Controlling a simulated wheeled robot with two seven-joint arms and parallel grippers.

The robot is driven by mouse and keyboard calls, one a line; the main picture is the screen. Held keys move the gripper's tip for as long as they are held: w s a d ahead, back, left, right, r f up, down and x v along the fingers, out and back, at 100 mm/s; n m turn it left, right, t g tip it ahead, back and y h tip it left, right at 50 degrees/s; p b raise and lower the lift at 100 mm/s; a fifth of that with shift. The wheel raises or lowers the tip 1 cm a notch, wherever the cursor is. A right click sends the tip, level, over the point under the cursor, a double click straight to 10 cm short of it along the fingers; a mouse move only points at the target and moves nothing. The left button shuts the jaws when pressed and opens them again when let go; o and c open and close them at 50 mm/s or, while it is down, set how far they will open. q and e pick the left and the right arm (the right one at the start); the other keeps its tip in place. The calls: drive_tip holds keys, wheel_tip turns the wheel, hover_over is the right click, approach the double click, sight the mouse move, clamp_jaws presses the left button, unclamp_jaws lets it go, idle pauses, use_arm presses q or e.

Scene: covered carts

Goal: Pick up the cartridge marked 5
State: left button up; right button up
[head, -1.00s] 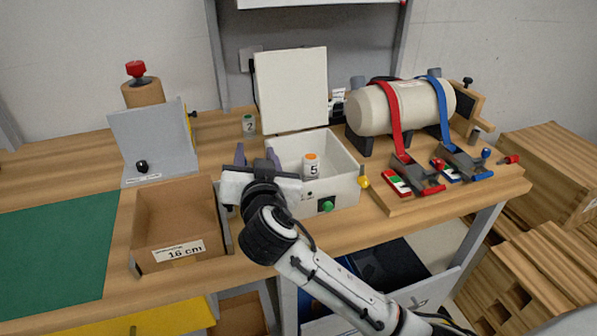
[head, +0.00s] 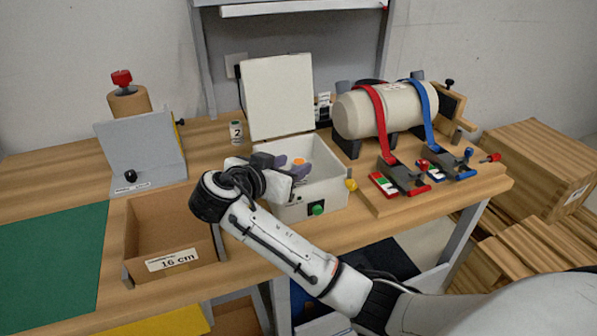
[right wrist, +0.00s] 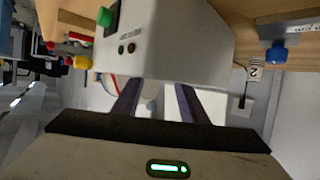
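The cartridge marked 5 (head: 298,162) stands inside the open white box (head: 322,195). My left gripper is not in view.
The box lid (head: 279,97) stands raised behind. A cartridge marked 2 (head: 236,132) stands left of it. A wooden tray labelled 16 cm (head: 130,240) is at left. A strapped cream tank (head: 358,113) with red and blue clamps is at right. A green mat (head: 50,255) lies far left.

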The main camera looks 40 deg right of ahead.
sight(298, 162)
drive_tip(key=p+x, duration=0.1)
drive_tip(key=x, duration=0.3)
drive_tip(key=shift+w+d+f, duration=0.2)
drive_tip(key=shift+w+d, duration=0.05)
drive_tip(key=shift+d, duration=0.05)
drive_tip(key=c, duration=0.9)
